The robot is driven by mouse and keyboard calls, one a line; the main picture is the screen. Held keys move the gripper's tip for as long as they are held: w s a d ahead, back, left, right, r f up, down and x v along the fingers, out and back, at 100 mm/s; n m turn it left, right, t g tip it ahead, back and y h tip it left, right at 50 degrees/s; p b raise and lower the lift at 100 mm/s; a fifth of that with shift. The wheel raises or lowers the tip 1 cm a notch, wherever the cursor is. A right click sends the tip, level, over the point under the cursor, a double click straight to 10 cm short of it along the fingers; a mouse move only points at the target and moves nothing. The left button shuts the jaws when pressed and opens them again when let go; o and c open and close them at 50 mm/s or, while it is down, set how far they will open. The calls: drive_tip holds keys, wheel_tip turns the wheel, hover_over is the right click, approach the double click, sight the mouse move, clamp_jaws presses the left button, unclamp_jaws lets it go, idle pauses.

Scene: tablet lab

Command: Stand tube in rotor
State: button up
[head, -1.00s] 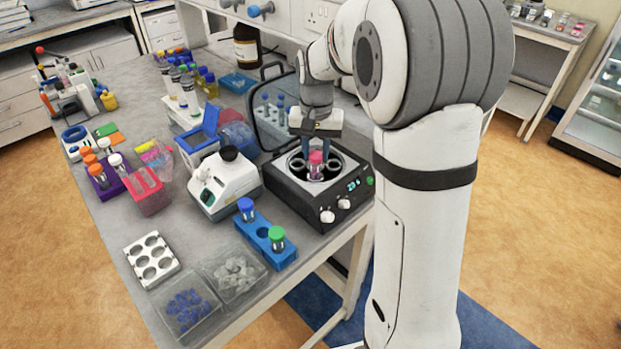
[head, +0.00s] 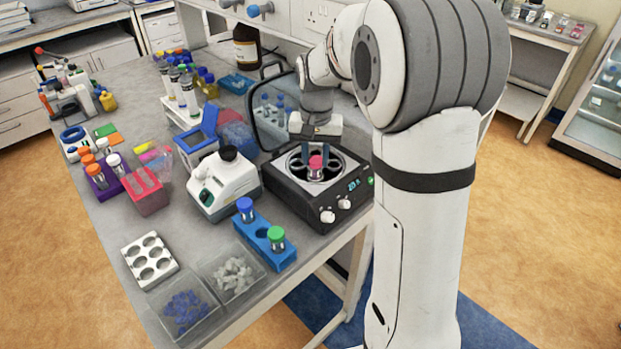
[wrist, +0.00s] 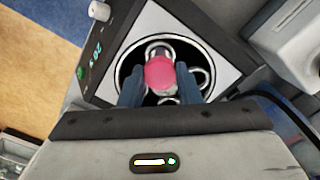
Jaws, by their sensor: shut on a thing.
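The tube with a pink-red cap (head: 316,163) is between the blue fingers of my gripper (head: 318,161), over the centrifuge (head: 283,193). The wrist view shows the round pink cap (wrist: 159,73) from above, with a finger of my gripper (wrist: 160,85) on each side. The rotor (head: 297,168) is in the centrifuge's round opening, under an open lid. Its metal rings also show in the wrist view (wrist: 199,76). The tube looks upright. Its lower end is hidden, so I cannot tell how deep it sits in a rotor ring.
The raised centrifuge lid (head: 272,116) stands behind the opening. A white instrument (head: 225,184) stands close on the left. A blue rack (head: 262,236) with a blue-capped and a green-capped tube stands in front. Clear trays (head: 187,311) lie at the bench's front.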

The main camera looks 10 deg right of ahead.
drive_tip(key=shift+f+b, duration=0.4)
drive_tip(key=shift+f, duration=0.3)
drive_tip(key=o, duration=0.9)
